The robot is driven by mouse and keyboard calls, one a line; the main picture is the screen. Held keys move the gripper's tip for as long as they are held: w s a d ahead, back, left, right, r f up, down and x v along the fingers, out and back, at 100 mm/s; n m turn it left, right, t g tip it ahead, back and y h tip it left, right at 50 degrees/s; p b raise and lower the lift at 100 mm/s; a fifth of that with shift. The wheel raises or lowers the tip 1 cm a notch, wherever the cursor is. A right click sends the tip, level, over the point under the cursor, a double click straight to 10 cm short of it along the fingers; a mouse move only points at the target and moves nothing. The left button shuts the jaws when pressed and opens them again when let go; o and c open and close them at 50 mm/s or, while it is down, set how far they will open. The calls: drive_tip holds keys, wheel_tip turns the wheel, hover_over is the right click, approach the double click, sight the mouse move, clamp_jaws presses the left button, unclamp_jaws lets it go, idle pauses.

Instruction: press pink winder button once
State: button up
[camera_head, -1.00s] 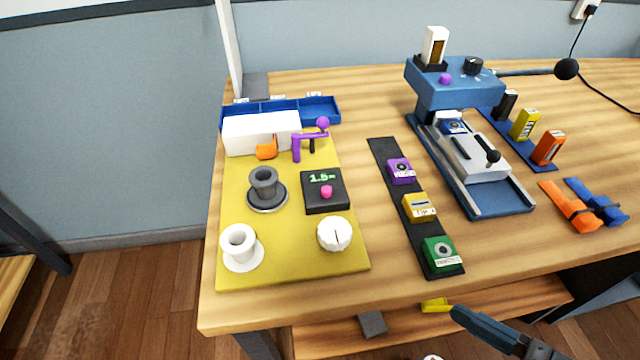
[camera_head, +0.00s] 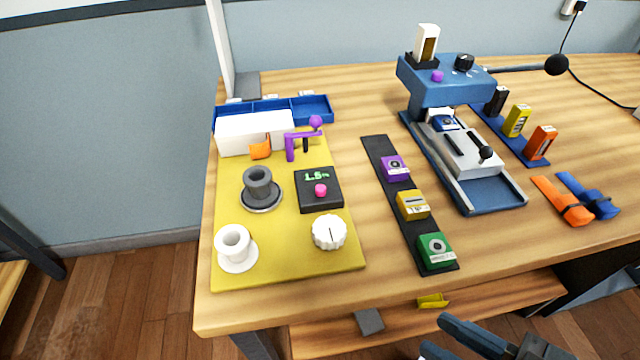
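The pink winder button (camera_head: 321,190) sits on a black box (camera_head: 318,203) with a green readout that seems to read "1.5" and a further character. The box is on the yellow winder board (camera_head: 290,262), at the left of the table. My gripper (camera_head: 440,335) is at the bottom edge, in front of the table and well to the lower right of the button. It is partly cut off by the frame. Two dark finger-like parts show, apart from each other, with nothing seen between them.
Around the button are a white knob (camera_head: 329,232), a grey spool (camera_head: 259,186), a white spool (camera_head: 235,246) and a purple crank (camera_head: 303,140). A black strip (camera_head: 414,228) with coloured blocks lies to the right. A blue press (camera_head: 447,88) stands behind. Bare wood separates board and strip.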

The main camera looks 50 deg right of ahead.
clamp_jaws()
idle(1.1)
